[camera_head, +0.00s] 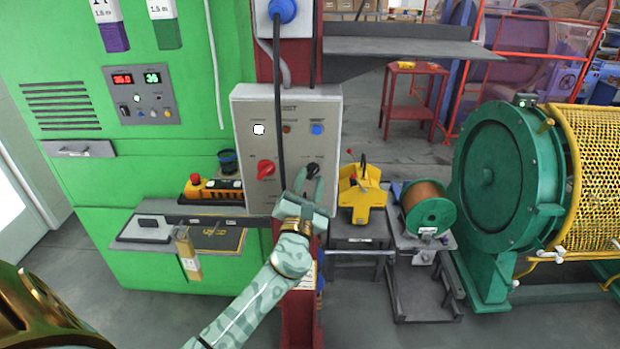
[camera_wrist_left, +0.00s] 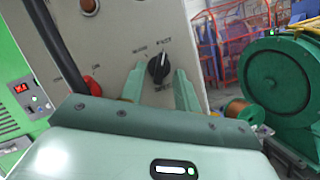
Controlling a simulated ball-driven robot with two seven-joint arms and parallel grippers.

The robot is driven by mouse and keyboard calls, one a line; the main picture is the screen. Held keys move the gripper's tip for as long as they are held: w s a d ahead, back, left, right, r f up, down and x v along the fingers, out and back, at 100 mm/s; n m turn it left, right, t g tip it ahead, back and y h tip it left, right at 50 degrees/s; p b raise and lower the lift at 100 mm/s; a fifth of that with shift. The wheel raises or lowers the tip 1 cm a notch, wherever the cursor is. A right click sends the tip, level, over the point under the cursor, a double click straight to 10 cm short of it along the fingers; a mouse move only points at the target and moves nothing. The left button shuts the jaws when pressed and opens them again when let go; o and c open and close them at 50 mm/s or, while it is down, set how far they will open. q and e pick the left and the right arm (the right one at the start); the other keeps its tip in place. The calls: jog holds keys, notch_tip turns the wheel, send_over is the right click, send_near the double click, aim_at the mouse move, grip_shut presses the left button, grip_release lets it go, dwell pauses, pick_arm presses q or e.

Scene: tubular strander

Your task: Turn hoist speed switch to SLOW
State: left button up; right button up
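The hoist control box (camera_head: 240,130) is a light grey panel on a red column. Its black switch knob (camera_head: 313,170) sits at the lower right of the panel, and it shows in the left wrist view (camera_wrist_left: 158,67) with its white pointer line toward the upper part of the dial. Small labels surround the knob, too blurred to read surely. My left gripper (camera_head: 308,186) is open and empty in front of the knob. In the left wrist view its fingers (camera_wrist_left: 159,88) stand on either side below the knob, with a gap visible around it. My right gripper is out of view.
A red knob (camera_head: 266,169) lies left of the black one, with white, orange and blue buttons above. A black cable (camera_head: 278,110) hangs down the panel front. A yellow-orange pendant (camera_head: 212,190) lies on the left shelf. A yellow tool (camera_head: 362,193) stands at the right.

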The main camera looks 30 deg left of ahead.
pick_arm(q)
jog(key=shift+w+a, duration=0.1)
jog(key=shift+w, duration=0.15)
grip_shut()
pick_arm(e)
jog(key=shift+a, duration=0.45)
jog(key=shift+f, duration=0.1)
